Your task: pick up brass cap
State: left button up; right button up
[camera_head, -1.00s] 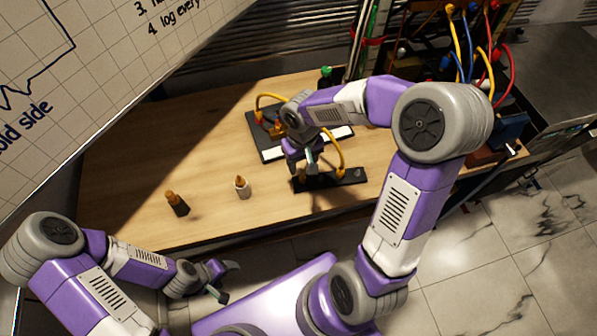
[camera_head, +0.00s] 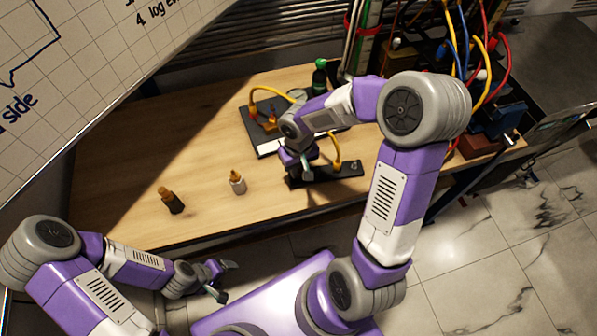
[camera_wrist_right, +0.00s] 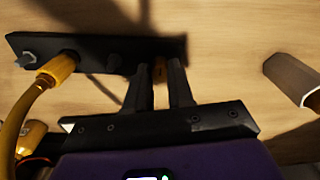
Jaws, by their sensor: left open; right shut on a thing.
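My right gripper (camera_head: 302,172) is at the left end of a black strip (camera_head: 345,170) on the bench. In the right wrist view its two dark fingers (camera_wrist_right: 161,78) are shut on a small brass-coloured piece, the brass cap (camera_wrist_right: 160,67). The cap shows only as a sliver between the fingertips, at the end of the strip (camera_wrist_right: 90,45); the rest is hidden. I cannot tell whether it is clear of the strip. My left gripper (camera_head: 224,281) is open and empty, low in front of the bench.
A yellow hose with a brass fitting (camera_wrist_right: 57,69) joins the strip beside the gripper. A white bottle with an orange tip (camera_head: 237,182) and a dark bottle with a brown top (camera_head: 171,201) stand on the bench (camera_head: 120,170). A green-capped bottle (camera_head: 320,75) stands behind.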

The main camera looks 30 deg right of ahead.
aim_at(299, 171)
grip_shut()
notch_tip(299, 171, up, 10)
jog(key=p, duration=0.3)
